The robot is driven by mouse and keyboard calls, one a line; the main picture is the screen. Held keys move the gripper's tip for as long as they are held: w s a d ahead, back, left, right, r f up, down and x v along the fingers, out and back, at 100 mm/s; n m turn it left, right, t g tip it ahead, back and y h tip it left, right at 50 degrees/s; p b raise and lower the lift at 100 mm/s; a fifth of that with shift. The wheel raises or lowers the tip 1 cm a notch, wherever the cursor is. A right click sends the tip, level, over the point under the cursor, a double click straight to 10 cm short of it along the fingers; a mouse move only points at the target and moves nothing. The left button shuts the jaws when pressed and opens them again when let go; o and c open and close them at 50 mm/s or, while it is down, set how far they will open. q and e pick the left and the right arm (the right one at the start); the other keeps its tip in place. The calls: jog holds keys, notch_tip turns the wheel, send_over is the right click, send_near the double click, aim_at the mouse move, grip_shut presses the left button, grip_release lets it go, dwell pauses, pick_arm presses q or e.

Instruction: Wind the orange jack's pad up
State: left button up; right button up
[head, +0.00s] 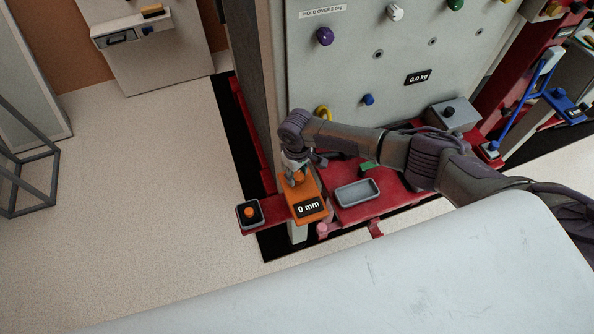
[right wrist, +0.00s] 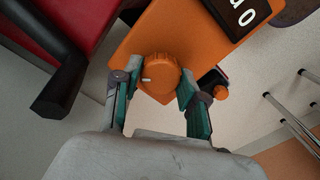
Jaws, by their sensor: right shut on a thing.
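The orange jack (head: 311,201) stands at the left end of the red frame, and its display reads 0 mm. Its round orange knob (right wrist: 158,76), with a white mark on the rim, shows in the right wrist view. My right gripper (right wrist: 155,90) is shut on this knob, with a teal-padded finger on each side. In the head view my right gripper (head: 294,165) reaches down onto the jack from above. The jack's pad cannot be made out. My left gripper is not in view.
A grey box with an orange button (head: 249,212) sits just left of the jack. A grey tray (head: 357,193) lies on the red shelf to its right. A tall grey panel (head: 365,60) with coloured knobs rises behind. Open floor lies to the left.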

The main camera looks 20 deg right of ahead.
aim_at(297, 175)
jog(key=n, duration=0.4)
jog(key=shift+n+p, duration=0.3)
jog(key=n, duration=0.5)
jog(key=shift+n, duration=0.3)
jog(key=o, duration=1.1)
jog(key=shift+o, duration=0.2)
notch_tip(297, 175, up, 12)
